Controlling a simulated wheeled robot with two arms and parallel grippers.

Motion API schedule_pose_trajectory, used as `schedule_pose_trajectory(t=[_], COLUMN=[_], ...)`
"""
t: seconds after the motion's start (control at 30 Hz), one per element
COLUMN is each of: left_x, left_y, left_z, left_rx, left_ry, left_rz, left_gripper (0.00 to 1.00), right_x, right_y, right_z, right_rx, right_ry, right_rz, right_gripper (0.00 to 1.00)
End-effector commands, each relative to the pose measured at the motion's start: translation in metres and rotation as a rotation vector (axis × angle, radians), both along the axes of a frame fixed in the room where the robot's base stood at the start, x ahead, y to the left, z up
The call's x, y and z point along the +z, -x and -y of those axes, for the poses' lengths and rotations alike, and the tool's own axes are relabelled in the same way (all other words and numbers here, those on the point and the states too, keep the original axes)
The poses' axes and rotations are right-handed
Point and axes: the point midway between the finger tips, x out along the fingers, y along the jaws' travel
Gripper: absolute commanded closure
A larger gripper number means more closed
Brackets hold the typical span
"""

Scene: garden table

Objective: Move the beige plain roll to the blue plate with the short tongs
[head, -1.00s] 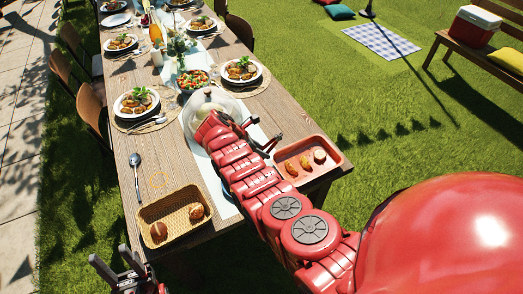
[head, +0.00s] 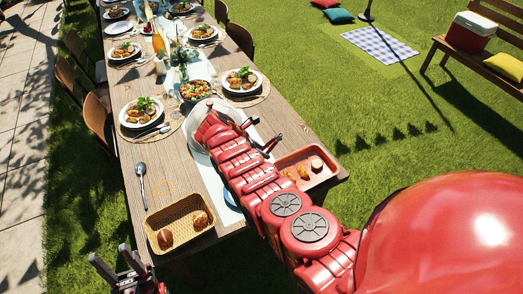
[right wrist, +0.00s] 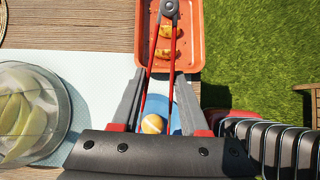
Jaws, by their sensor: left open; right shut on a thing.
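My right gripper (right wrist: 160,75) is shut on the short tongs (right wrist: 169,8), whose thin red arms run between its fingers. In the right wrist view a round beige roll (right wrist: 152,123) shows between the tongs' arms, over the blue plate (right wrist: 157,106). I cannot tell whether the tongs pinch the roll or it lies on the plate. In the head view my red right arm hides most of the plate; a blue edge (head: 231,197) shows. My left gripper (head: 128,272) is open and empty at the table's near left end.
An orange tray (head: 333,177) with several baked pieces lies right of my right arm. A wicker basket (head: 178,208) with two brown rolls stands near my left gripper. A spoon (head: 141,175) lies beyond it. A glass vessel (right wrist: 62,105) stands left of the gripper. Set plates fill the far table.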

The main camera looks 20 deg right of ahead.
Motion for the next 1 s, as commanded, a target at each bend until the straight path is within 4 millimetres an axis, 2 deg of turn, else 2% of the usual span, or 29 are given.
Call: schedule_pose_trajectory(t=[0.03, 0.23, 1.0], left_x=[0.016, 0.04, 0.037], left_y=[0.0, 0.0, 0.0], left_z=[0.0, 0.0, 0.0], left_rx=[0.0, 0.0, 0.0], left_ry=[0.0, 0.0, 0.0], left_rz=[0.0, 0.0, 0.0], left_gripper=[0.5, 0.5, 0.5], right_x=[0.016, 0.037, 0.034], right_y=[0.0, 0.0, 0.0], right_z=[0.0, 0.0, 0.0], right_rx=[0.0, 0.002, 0.001], right_ry=[0.0, 0.0, 0.0], right_rz=[0.0, -0.001, -0.001], right_gripper=[0.64, 0.64, 0.64])
